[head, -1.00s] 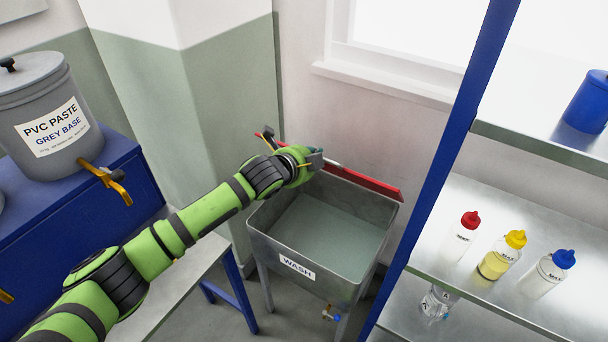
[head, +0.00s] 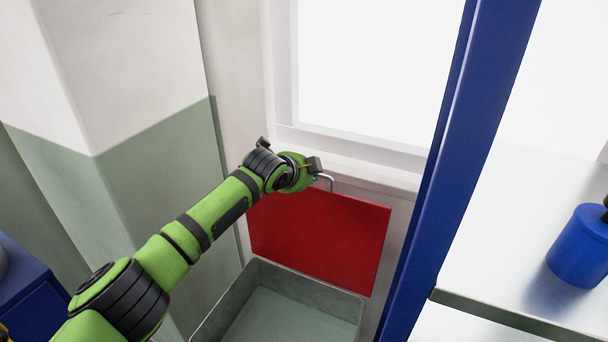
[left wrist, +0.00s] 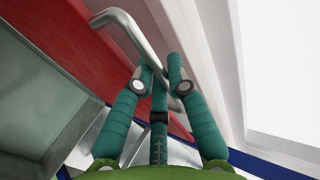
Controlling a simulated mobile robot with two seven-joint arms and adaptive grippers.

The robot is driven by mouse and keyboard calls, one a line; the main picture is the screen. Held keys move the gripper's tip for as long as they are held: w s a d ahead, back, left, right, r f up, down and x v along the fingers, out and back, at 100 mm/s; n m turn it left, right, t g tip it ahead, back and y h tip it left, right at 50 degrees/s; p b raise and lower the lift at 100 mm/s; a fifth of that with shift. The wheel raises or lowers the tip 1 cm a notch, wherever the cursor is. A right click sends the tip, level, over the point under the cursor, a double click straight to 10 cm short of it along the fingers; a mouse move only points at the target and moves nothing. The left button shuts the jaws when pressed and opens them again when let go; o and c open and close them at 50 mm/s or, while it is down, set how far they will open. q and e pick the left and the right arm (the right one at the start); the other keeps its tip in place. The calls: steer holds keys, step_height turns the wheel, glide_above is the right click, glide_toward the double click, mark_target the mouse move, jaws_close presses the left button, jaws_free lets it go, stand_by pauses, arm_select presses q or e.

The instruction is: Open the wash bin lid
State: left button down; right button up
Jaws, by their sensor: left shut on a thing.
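The wash bin (head: 268,318) is a grey metal basin at the lower middle of the head view. It stands open, with pale grey-green contents or floor inside. Its red lid (head: 318,235) stands up steeply at the bin's back edge, in front of the wall. A bent metal handle (head: 327,179) is at the lid's top edge. My left gripper (head: 316,168) is at this handle. In the left wrist view the teal fingers of my left gripper (left wrist: 163,77) are shut on the handle (left wrist: 133,36), with the red lid (left wrist: 62,40) beside them. My right gripper is out of view.
A blue upright post (head: 445,160) and metal shelf (head: 500,240) with a blue container (head: 580,250) stand to the right. A window (head: 370,75) is behind the lid. A wall corner is at left, and a blue cabinet (head: 30,295) is at lower left.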

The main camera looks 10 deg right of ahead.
arm_select(q)
steer(key=shift+w+d+r, duration=0.1)
steer(key=shift+w, duration=0.15)
steer(key=shift+w+d, duration=0.15)
steer(key=shift+w, duration=0.05)
steer(key=shift+s+r, duration=0.1)
steer(key=c, duration=1.2)
jaws_free()
steer(key=v, duration=1.2)
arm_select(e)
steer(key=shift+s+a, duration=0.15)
arm_select(q)
steer(key=shift+s, duration=0.1)
